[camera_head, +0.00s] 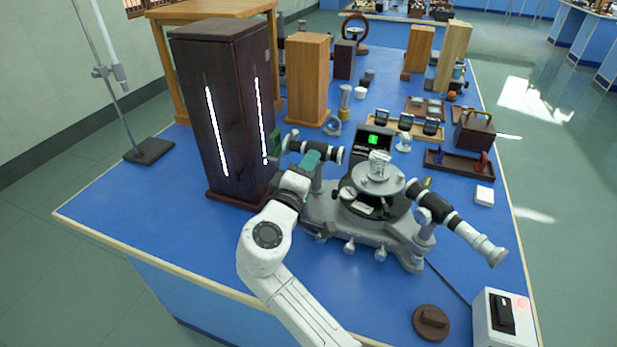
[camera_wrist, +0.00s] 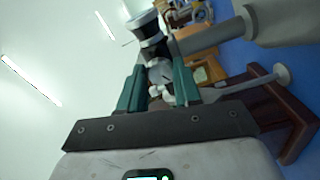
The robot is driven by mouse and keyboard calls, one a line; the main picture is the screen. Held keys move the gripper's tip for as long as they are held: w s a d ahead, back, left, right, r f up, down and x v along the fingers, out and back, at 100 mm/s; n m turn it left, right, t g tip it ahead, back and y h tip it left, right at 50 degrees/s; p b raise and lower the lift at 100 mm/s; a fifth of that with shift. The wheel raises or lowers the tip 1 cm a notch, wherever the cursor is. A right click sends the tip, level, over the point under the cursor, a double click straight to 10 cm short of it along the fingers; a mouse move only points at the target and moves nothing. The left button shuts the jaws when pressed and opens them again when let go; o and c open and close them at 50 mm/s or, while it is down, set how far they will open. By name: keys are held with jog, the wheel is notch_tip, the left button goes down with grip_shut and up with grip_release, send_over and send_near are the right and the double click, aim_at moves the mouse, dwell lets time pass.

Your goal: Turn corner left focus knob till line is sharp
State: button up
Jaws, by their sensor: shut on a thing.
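The grey spectrometer (camera_head: 405,240) stands near the bench's front, with a glass piece (camera_head: 379,160) on its round table. A dark telescope tube (camera_head: 430,203) points out to the right, and another dark tube (camera_head: 328,152) points left toward the tall dark cabinet. My gripper (camera_head: 304,156) is at this left tube. In the wrist view, its green fingers (camera_wrist: 158,85) are shut on a small pale knob (camera_wrist: 160,72), partly hidden between them. In the head view the knob is hidden by my gripper. A small screen (camera_head: 373,140) shows a bright green patch; its sharpness is too small to judge.
A dark wooden cabinet (camera_head: 190,110) with bright slits stands close left of my gripper. Wooden blocks (camera_head: 307,80), trays (camera_head: 460,164) and small parts fill the back. A white box (camera_head: 503,318) and a brown disc (camera_head: 431,322) lie front right. The front-left bench top is clear.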

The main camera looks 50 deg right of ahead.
jog(key=shift+f+m+b, duration=0.15)
jog(key=shift+m+b, duration=0.2)
jog(key=shift+m, duration=0.15)
jog(key=o, duration=1.1)
jog(key=shift+c, duration=0.2)
jog(key=shift+a, duration=0.1)
jog(key=v, duration=1)
jog(key=shift+a+b, duration=0.3)
jog(key=shift+b, duration=0.05)
jog(key=shift+s, duration=0.15)
